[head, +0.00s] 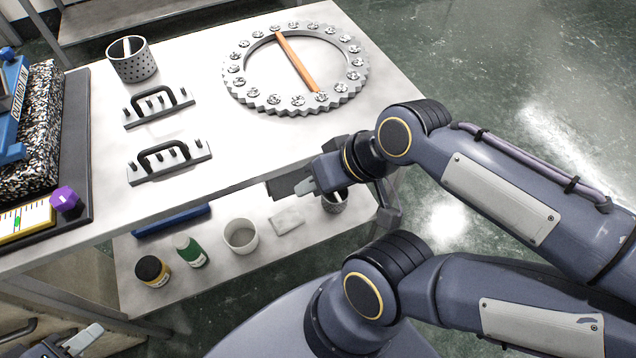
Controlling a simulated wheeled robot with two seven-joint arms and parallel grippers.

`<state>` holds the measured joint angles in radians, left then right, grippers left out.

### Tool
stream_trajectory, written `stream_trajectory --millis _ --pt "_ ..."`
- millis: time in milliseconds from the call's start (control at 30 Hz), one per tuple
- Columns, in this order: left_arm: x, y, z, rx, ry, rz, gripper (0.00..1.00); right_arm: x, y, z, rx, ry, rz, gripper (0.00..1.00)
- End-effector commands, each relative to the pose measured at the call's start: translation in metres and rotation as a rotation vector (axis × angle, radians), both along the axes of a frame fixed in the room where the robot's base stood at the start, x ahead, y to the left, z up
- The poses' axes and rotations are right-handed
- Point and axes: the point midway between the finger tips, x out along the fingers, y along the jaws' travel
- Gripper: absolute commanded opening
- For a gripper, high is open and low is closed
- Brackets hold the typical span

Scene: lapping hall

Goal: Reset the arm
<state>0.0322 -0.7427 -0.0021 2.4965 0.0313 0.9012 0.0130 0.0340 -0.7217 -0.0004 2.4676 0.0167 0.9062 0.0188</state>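My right arm comes in from the right, and its gripper (304,186) is at the table's front edge, above the lower shelf. A pale fingertip shows on it. The angle hides the gap between its fingers, and I see no object in it. My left gripper (82,340) is at the bottom left corner, mostly cut off by the frame. A light finger shows there, low beside the bench, and its opening cannot be made out.
The white tabletop (215,150) holds a toothed ring (236,90) with an orange bar (296,62), two handled plates (168,162), a perforated cup (132,62) and a dark tray (80,150) at left. Jars, a pot (240,237) and a blue bar stand on the lower shelf (290,250).

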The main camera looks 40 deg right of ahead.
Motion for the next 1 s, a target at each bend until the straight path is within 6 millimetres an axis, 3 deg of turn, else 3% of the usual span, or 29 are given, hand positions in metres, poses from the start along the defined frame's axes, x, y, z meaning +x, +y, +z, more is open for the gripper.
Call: stream_trajectory --millis 300,467,667,900,1000 --pt "0.0 0.0 0.0 0.0 0.0 0.0 0.36 -0.006 0.005 -0.006 0.014 0.001 0.004 0.34" --pt "0.0 0.0 0.014 0.0 0.0 0.0 0.36 -0.006 0.005 0.008 0.013 0.001 0.003 0.34" --pt "0.0 0.0 0.072 0.0 0.0 0.0 0.36 -0.006 0.005 0.066 0.013 0.001 0.004 0.34" --pt "0.0 0.0 0.164 0.0 -0.001 0.0 0.36 -0.006 0.005 0.158 0.013 0.0 0.004 0.34" --pt "0.0 0.0 0.184 0.0 -0.001 0.0 0.36 -0.006 0.005 0.178 0.013 0.0 0.004 0.34"
